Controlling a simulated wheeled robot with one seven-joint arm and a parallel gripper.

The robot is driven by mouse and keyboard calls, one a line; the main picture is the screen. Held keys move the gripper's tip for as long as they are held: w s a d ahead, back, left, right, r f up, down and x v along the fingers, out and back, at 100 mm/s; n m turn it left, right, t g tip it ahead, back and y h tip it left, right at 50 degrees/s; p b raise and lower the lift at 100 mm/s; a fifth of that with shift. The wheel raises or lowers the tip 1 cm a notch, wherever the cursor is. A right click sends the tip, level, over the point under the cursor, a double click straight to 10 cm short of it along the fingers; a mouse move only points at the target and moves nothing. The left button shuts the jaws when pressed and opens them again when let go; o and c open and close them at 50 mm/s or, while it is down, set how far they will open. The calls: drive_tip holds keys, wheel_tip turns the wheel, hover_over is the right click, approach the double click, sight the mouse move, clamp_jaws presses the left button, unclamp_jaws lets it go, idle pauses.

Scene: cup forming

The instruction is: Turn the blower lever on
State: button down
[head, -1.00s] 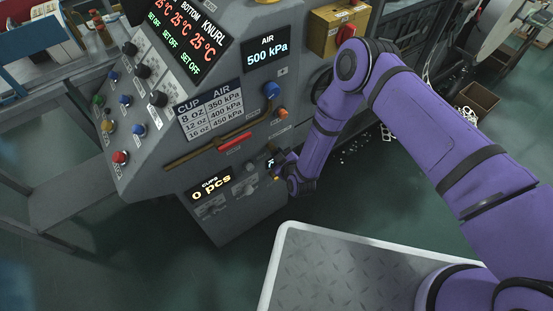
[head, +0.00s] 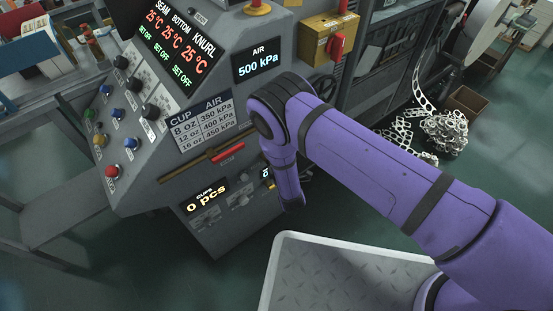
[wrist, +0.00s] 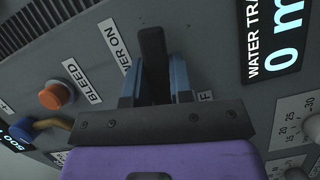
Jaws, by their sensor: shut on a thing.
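The blower lever (wrist: 152,45) is a black bar on the grey machine panel in the wrist view. In the head view my purple arm hides the lever and gripper.
An orange bleed button (wrist: 55,95) and a blue knob (wrist: 22,130) are at left in the wrist view. A water tray display (wrist: 278,40) and grey dials are at right. The head view shows the machine's cups display (head: 206,198) and a yellow box with a red switch (head: 328,38).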

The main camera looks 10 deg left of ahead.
drive_tip(key=shift+r+n+t, duration=0.3)
drive_tip(key=shift+n, duration=0.6)
drive_tip(key=shift+d, duration=0.1)
drive_tip(key=c, duration=1)
unclamp_jaws()
drive_tip(key=v, duration=1)
drive_tip(key=shift+s+d, duration=0.25)
drive_tip(key=shift+s, duration=0.05)
drive_tip(key=shift+s+f, duration=0.1)
drive_tip(key=shift+f, duration=0.05)
